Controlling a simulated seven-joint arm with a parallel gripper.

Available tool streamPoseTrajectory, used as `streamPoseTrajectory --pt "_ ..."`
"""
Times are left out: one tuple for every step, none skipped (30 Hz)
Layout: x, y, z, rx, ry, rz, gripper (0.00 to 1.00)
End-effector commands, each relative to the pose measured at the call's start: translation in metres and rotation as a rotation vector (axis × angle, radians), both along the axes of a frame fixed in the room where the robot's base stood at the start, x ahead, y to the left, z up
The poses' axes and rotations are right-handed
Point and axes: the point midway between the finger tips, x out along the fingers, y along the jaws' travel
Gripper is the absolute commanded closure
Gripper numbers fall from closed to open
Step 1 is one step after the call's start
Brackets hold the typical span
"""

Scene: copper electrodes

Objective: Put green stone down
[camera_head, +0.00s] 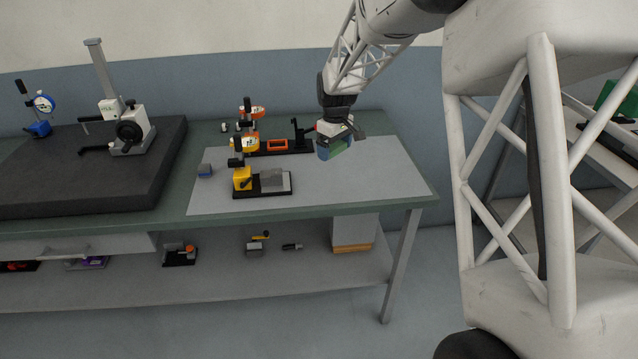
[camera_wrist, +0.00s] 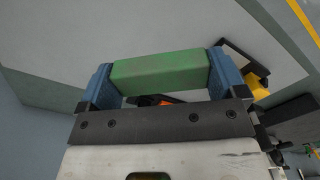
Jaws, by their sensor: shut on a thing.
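The green stone (camera_wrist: 160,71) is a rectangular green block. It lies crosswise between the two blue fingers of my gripper (camera_wrist: 161,84) in the wrist view, one finger at each end. In the head view my gripper (camera_head: 330,150) is above the right part of the grey mat (camera_head: 375,185) on the workbench, and a little of the green stone (camera_head: 340,147) shows between the fingers. The stone looks held above the mat; the exact height is hard to tell.
Left of my gripper, a yellow-and-black stand (camera_head: 243,178) with a grey block (camera_head: 274,181) stands on the mat. Orange and black fixtures (camera_head: 277,145) stand at the back. The mat's right part is clear.

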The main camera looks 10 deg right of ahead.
Motion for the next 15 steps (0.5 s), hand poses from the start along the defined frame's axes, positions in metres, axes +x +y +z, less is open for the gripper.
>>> streamPoseTrajectory --pt "-0.008 0.003 -0.006 -0.001 0.002 0.053 0.44" --pt "-0.013 0.004 -0.009 -0.001 0.002 0.087 0.44" --pt "-0.019 0.006 -0.013 0.000 0.001 0.133 0.44" --pt "-0.023 0.007 -0.016 0.000 0.001 0.168 0.44" --pt "-0.028 0.008 -0.020 -0.001 0.002 0.202 0.44" --pt "-0.034 0.009 -0.024 0.000 0.001 0.247 0.44" --pt "-0.038 0.010 -0.027 0.000 0.001 0.281 0.44" --pt "-0.043 0.011 -0.031 0.000 0.003 0.315 0.44" --pt "-0.049 0.013 -0.035 0.001 0.002 0.361 0.44" --pt "-0.054 0.014 -0.038 0.000 0.001 0.395 0.44" --pt "-0.059 0.015 -0.041 0.001 0.002 0.429 0.44" --pt "-0.065 0.017 -0.045 0.001 0.002 0.475 0.44" --pt "-0.070 0.018 -0.048 0.001 0.002 0.509 0.44" --pt "-0.075 0.019 -0.051 0.000 0.001 0.543 0.44" --pt "-0.081 0.020 -0.054 0.000 0.001 0.586 0.44"
